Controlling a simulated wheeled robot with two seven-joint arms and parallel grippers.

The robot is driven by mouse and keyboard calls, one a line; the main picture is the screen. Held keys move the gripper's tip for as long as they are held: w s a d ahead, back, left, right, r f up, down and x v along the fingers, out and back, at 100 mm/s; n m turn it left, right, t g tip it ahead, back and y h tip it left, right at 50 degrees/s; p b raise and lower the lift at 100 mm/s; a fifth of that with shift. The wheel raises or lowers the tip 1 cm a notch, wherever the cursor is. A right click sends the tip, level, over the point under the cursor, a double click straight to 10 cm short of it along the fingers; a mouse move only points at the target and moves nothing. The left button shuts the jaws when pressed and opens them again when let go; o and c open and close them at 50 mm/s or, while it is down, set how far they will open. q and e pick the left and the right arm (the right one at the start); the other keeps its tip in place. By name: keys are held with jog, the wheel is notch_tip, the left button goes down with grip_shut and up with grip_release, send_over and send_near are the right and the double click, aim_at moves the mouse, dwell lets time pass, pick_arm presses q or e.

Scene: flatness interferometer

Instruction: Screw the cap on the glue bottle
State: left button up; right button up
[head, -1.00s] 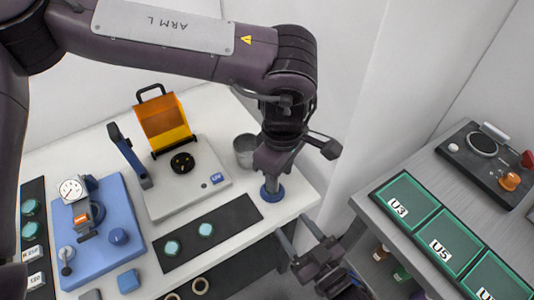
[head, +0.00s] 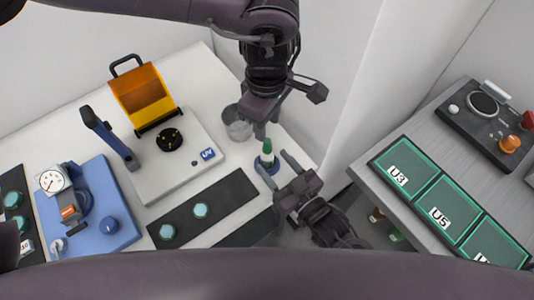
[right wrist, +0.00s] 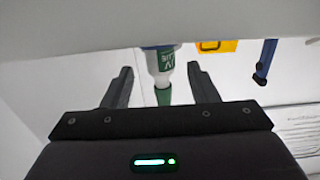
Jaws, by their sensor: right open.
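The glue bottle (head: 266,159) stands upright in a round blue holder (head: 268,168) near the table's right front edge. A green cap (head: 266,146) is on its top; how tightly it sits I cannot tell. In the right wrist view the white bottle (right wrist: 160,62) with a green label appears upside down, with the green cap (right wrist: 163,97) at its tip. My left gripper (head: 260,134) hangs just above the cap; its finger gap is unclear. My right gripper (head: 274,163) is open, its fingers (right wrist: 163,82) to either side of the bottle in view, without visible contact.
A metal cup (head: 237,124) stands behind the bottle. A white UV unit (head: 180,165) with an orange shield (head: 141,96), a dark mat (head: 225,196) and a blue gauge stand (head: 112,205) lie to the left. A grey bench (head: 420,150) with green trays stands right, past a wall corner.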

aim_at(271, 161)
jog(key=shift+x, duration=1.95)
grip_shut()
